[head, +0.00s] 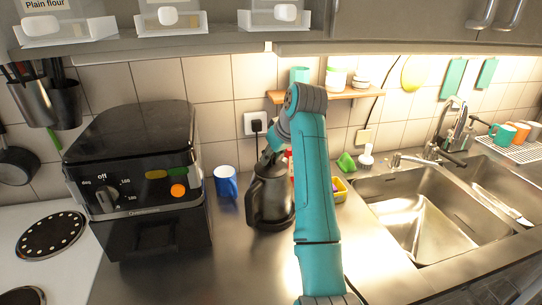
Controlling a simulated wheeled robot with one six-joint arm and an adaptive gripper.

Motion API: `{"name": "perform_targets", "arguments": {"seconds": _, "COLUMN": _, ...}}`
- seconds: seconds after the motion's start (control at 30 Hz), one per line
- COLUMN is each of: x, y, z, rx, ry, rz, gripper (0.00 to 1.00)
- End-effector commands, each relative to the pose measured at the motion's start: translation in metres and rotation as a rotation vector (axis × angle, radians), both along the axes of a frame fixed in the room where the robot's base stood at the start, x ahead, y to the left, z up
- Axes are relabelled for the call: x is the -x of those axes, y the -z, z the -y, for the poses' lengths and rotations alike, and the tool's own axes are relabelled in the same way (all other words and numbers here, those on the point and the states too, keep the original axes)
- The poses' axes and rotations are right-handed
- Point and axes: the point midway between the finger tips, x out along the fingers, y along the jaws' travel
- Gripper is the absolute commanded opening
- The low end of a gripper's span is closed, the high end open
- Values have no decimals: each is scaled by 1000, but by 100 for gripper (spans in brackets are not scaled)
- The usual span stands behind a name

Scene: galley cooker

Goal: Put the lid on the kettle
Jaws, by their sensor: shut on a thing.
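The dark kettle (270,203) stands upright on the worktop, right of the blue mug, its handle towards the left. My teal and grey arm reaches in front of its right side. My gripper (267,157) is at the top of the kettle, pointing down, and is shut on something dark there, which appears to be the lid. The lid is too small and dark to make out apart from the kettle's top. I cannot tell whether it is seated on the rim or just above it.
A black air fryer (135,165) stands left, with a blue mug (226,182) between it and the kettle. A wall socket with a plug (256,123) is behind. A sink (425,215) lies right. Bare worktop (220,265) is in front; cupboards hang above.

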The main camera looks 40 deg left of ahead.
Motion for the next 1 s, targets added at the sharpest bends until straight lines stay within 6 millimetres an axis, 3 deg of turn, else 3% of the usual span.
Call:
{"name": "perform_targets", "arguments": {"seconds": 0.23, "x": 0, "y": 0, "z": 0, "rx": 0, "ry": 0, "rz": 0, "gripper": 0}}
{"name": "perform_targets", "arguments": {"seconds": 0.27, "x": 0, "y": 0, "z": 0, "rx": 0, "ry": 0, "rz": 0, "gripper": 27}}
{"name": "perform_targets", "arguments": {"seconds": 0.37, "x": 0, "y": 0, "z": 0, "rx": 0, "ry": 0, "rz": 0, "gripper": 52}}
{"name": "perform_targets", "arguments": {"seconds": 0.6, "x": 0, "y": 0, "z": 0, "rx": 0, "ry": 0, "rz": 0, "gripper": 57}}
{"name": "perform_targets", "arguments": {"seconds": 0.7, "x": 0, "y": 0, "z": 0, "rx": 0, "ry": 0, "rz": 0, "gripper": 79}}
{"name": "perform_targets", "arguments": {"seconds": 1.0, "x": 0, "y": 0, "z": 0, "rx": 0, "ry": 0, "rz": 0, "gripper": 79}}
